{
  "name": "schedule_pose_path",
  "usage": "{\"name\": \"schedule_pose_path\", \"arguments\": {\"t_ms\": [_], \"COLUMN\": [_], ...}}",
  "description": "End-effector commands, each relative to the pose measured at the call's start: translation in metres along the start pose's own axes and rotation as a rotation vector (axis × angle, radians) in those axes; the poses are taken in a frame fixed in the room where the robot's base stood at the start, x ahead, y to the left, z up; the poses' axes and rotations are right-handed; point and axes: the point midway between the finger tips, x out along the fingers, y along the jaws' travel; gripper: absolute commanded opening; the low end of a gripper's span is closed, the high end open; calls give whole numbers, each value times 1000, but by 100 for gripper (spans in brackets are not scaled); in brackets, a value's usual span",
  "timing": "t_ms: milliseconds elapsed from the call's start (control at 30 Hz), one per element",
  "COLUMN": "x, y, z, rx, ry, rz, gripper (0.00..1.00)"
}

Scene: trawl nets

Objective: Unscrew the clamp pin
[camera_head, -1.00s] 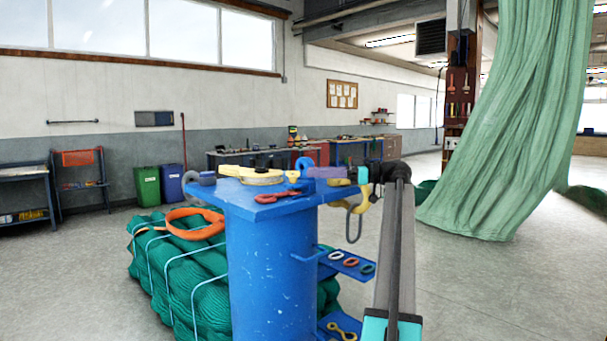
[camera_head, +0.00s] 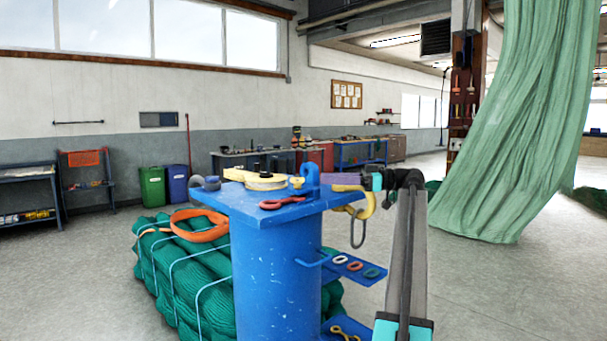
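A blue clamp-like piece (camera_head: 309,176) stands upright near the right side of the blue post's flat top (camera_head: 232,196). I cannot clearly make out its pin. A small yellow eye-shaped piece (camera_head: 297,183) is just left of it. My gripper (camera_head: 338,182) reaches in from the right, level with the clamp. Its purple-grey part points left toward the clamp, behind a teal section and a black wrist. The fingertips are too small to tell whether they are open, or touch or hold anything.
Bundled green net (camera_head: 180,270) lies behind the post. A green net (camera_head: 510,130) hangs at right.

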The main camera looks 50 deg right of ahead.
Motion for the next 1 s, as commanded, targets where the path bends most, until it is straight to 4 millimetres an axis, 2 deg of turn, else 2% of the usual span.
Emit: {"name": "schedule_pose_path", "arguments": {"t_ms": [33, 1000], "x": [-2, -32], "y": [0, -2], "z": [-7, -6], "rx": [2, 2], "ry": [0, 0], "rz": [1, 0], "gripper": [27, 27]}}
